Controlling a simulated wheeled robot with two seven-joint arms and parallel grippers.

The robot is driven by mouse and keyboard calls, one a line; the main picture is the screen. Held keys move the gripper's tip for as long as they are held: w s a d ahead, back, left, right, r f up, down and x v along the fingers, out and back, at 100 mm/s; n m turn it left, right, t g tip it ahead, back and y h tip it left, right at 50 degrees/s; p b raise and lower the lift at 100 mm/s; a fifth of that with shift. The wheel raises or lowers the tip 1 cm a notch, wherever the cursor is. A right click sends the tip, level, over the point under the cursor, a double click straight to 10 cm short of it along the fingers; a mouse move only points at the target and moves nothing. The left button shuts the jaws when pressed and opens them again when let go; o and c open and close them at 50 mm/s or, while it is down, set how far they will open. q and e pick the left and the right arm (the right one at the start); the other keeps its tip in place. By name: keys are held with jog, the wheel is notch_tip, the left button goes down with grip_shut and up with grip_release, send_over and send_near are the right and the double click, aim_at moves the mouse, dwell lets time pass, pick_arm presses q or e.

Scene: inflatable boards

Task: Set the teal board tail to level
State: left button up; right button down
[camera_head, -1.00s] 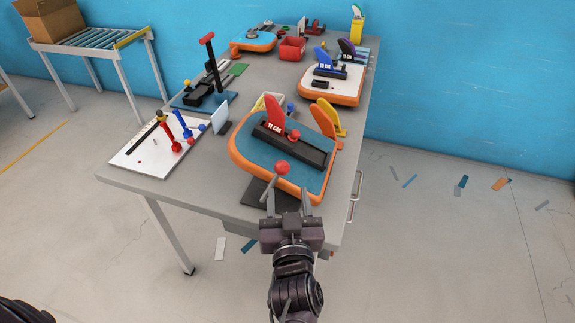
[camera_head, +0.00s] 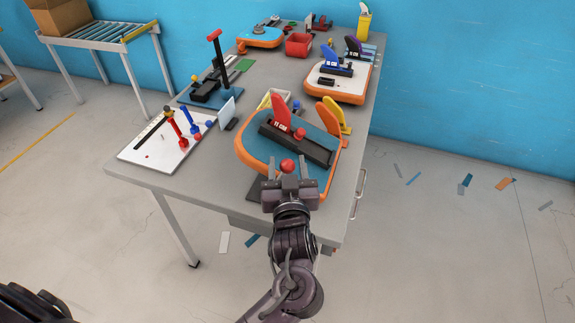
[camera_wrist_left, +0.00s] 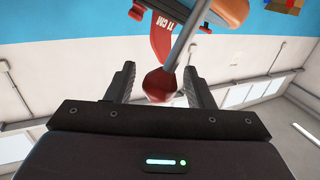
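The teal board (camera_head: 257,148) with an orange rim lies at the front right of the table. A red fin (camera_head: 281,116) marked "11 CM" stands at a black slotted box (camera_head: 308,148) with a red knob (camera_head: 299,133). A red ball (camera_head: 288,166) sits at the board's near end; in the left wrist view the red ball (camera_wrist_left: 161,83) is on a grey rod. My left gripper (camera_head: 287,166) is open, its fingers on either side of the ball with gaps showing. I cannot tell whether the board's tail is level. My right gripper is not in view.
A white board (camera_head: 325,85), red bin (camera_head: 299,45) and another blue board (camera_head: 258,37) are farther back.

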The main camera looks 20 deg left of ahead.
pick_arm(q)
grip_shut()
jog(key=a+n, duration=0.1)
jog(key=a+p, duration=0.1)
jog(key=a, duration=0.1)
jog(key=a+r+n+g+p, duration=0.1)
jog(key=a, duration=0.1)
jog(key=shift+w+a+n+h, duration=0.1)
jog(key=shift+a+n+h, duration=0.1)
jog(key=shift+n+h, duration=0.1)
jog(key=shift+o, duration=0.4)
grip_release()
jog(key=b+v, duration=0.1)
jog(key=v, duration=0.6)
jog(key=shift+s+b, duration=0.4)
